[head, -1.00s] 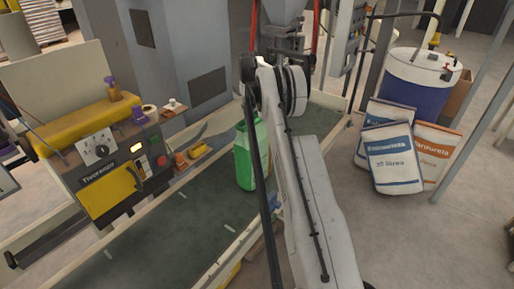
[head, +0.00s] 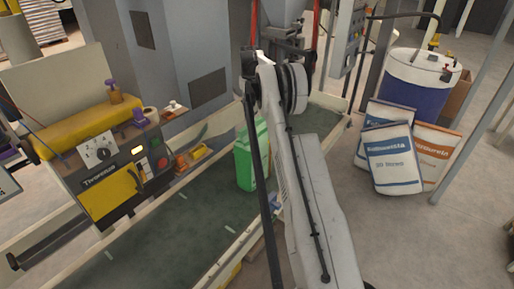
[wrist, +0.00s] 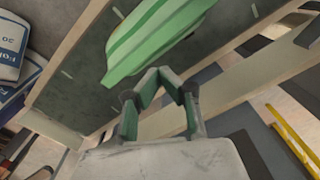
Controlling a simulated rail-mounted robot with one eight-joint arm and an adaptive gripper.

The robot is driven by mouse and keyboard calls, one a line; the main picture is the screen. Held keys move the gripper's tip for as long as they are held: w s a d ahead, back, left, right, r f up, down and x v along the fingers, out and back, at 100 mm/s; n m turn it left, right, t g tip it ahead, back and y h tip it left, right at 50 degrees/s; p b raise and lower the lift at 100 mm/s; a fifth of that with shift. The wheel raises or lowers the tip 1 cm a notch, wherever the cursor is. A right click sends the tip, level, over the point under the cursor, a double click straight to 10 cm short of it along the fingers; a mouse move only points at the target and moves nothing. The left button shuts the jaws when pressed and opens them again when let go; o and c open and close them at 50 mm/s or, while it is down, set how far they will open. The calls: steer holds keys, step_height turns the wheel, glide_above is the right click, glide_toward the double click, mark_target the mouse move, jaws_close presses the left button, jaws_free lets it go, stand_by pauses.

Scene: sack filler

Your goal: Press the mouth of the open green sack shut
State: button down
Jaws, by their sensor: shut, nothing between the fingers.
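The green sack (head: 243,165) stands on the dark conveyor belt in the head view, partly hidden behind my arm. In the wrist view the sack (wrist: 150,40) is a long, striped light and dark green shape, cut off by the top edge. I cannot tell how far its mouth is open. My gripper (wrist: 158,72) is shut and empty, its fingertips together just below the sack's edge in the wrist picture. I cannot tell whether they touch it. In the head view the fingers are hidden behind the arm.
The conveyor belt (head: 150,248) has pale side rails. A yellow and grey control machine (head: 105,165) stands at its left. Filled white sacks (head: 393,160) lean by a blue drum (head: 415,85) at the right. Grey machinery (head: 180,60) rises behind the belt.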

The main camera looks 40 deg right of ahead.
steer(key=shift+r+p, duration=0.95)
steer(key=shift+r, duration=1.95)
steer(key=shift+r, duration=0.1)
steer(key=a+r, duration=0.8)
steer(key=s+a+r+n+t+b, duration=0.1)
steer(key=s+a+r, duration=0.3)
steer(key=a, duration=0.3)
steer(key=s+a+r+t+h+b, duration=0.1)
steer(key=s+a+r, duration=0.3)
steer(key=a, duration=0.3)
steer(key=s+a+r+n+t+b, duration=0.1)
steer(key=s+a+r, duration=0.25)
steer(key=a, duration=0.45)
steer(key=s+a+f+t+b, duration=0.1)
steer(key=s+a+f+t, duration=0.1)
steer(key=s+a, duration=1.1)
steer(key=s+a+f+t+b, duration=0.1)
steer(key=s+a+f, duration=0.2)
steer(key=s, duration=0.6)
steer(key=s+a+f+n+t+y+b, duration=0.1)
steer(key=s+a+f, duration=0.2)
steer(key=s+f, duration=0.4)
steer(key=s, duration=0.2)
steer(key=shift+s+f+n, duration=0.3)
